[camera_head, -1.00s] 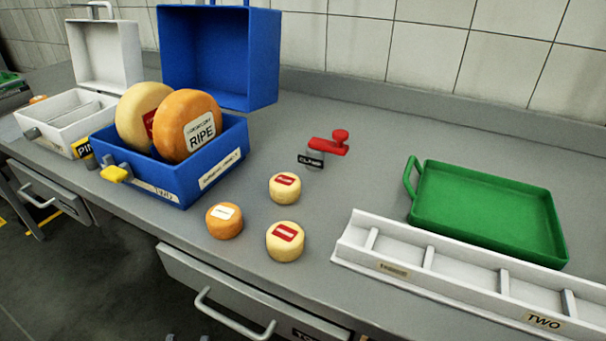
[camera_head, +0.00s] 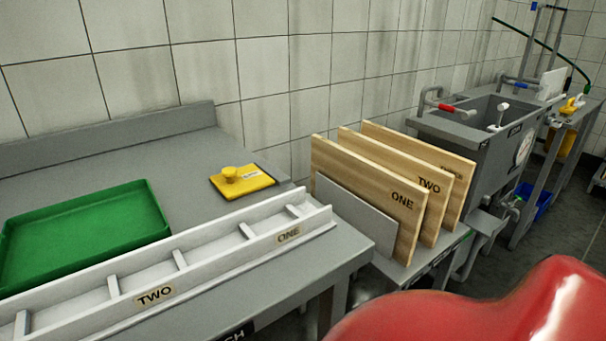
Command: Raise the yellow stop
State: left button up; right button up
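A yellow plate with a round knob on top (camera_head: 241,180) lies flat on the grey counter, behind the end of the white slotted rail marked ONE. A small dark label shows under its front edge. Farther off at the right, small yellow parts (camera_head: 571,105) show on a stand beyond the sink; they are too small to make out. I cannot tell from the picture which of these is the yellow stop. Neither of my grippers is in view.
The white rail (camera_head: 210,253) runs along the counter front, with a green tray (camera_head: 85,228) behind it. Wooden boards (camera_head: 370,190) stand upright at right, before the sink (camera_head: 485,125). A large glossy red shape (camera_head: 480,305) fills the lower right, very close.

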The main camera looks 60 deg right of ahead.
aim_at(233, 183)
jog(key=z, duration=0.35)
jog(key=j+z, duration=0.15)
jog(key=z, duration=0.2)
jog(key=j+z, duration=0.1)
jog(key=z, duration=0.25)
